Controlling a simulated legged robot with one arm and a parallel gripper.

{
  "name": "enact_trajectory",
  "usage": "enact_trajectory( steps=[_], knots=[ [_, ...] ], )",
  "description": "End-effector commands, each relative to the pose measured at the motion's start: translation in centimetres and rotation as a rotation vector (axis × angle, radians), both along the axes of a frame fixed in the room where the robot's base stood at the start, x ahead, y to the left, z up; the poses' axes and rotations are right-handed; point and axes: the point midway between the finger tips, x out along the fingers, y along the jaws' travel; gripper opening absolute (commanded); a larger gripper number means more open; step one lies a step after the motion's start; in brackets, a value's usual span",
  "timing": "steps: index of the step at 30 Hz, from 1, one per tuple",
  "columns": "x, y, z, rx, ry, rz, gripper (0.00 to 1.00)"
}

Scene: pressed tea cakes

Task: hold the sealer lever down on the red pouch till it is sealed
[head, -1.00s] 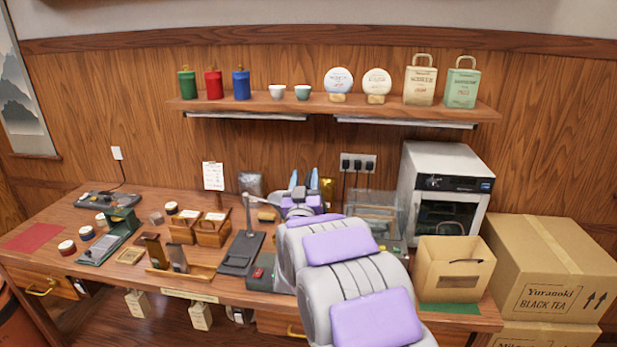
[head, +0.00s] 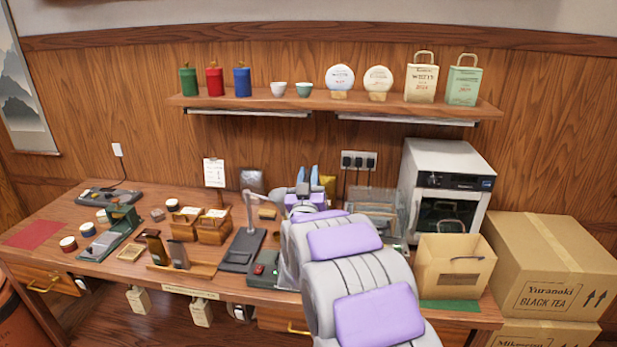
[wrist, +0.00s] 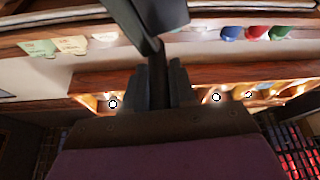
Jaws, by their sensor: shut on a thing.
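In the wrist view, my gripper (wrist: 160,80) is shut on a dark bar, which looks like the sealer lever (wrist: 150,35). The bar runs up out of the jaws to a broad dark piece at the top edge. In the head view my arm reaches over the bench, with my gripper (head: 307,185) at its far end. A dark base with a red spot (head: 262,270), perhaps part of the sealer, shows left of my arm. My arm hides much of that area. I cannot make out the red pouch in either view, nor how far down the lever is.
A clear-walled box (head: 374,210) and a white oven (head: 445,195) stand right of my gripper. A jointed grey stand on a black base (head: 240,255) is close on the left. An open carton (head: 453,265) stands front right. The shelf (head: 340,103) runs above.

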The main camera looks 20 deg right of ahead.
Motion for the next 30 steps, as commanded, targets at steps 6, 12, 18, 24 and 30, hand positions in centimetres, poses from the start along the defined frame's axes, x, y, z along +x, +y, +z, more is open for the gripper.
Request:
enact_trajectory(
  steps=[6,12,18,24,30],
  knots=[
    [0.5,0.7,-0.3,-0.026,0.021,0.001,0.0],
    [1.8,2.6,-1.2,-0.111,0.082,0.003,0.0],
    [3.7,5.6,-3.1,-0.249,0.176,0.004,0.0],
    [5.7,8.6,-6.1,-0.406,0.28,0.005,0.0],
    [7.3,11.1,-9.9,-0.563,0.388,0.008,0.0]
  ],
)
